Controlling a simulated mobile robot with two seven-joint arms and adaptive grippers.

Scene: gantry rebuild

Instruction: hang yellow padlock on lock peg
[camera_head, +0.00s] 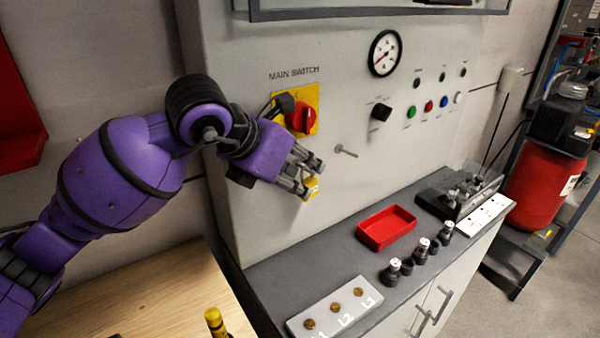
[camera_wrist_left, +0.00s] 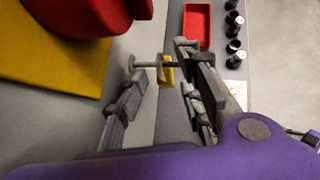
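The yellow padlock (camera_head: 311,187) is at the fingertips of my left gripper (camera_head: 307,176), in front of the grey panel and clear of the counter. In the left wrist view the padlock (camera_wrist_left: 168,73) shows as a narrow yellow strip between the fingers (camera_wrist_left: 163,72), partly hidden; its exact contact with them is unclear. Nothing else is seen holding it up. The lock peg (camera_head: 346,151) is a short metal pin on the panel, to the right of and above the padlock in the head view. The peg (camera_wrist_left: 148,63) shows near the fingertips in the left wrist view. My right gripper is out of view.
A red rotary switch (camera_head: 303,117) on a yellow plate (camera_head: 281,101) sits close above my left gripper. Below, the counter (camera_head: 300,269) holds a red tray (camera_head: 386,228), several black parts and a plate marked L1, L2, L3 (camera_head: 334,307). The panel around the peg is clear.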

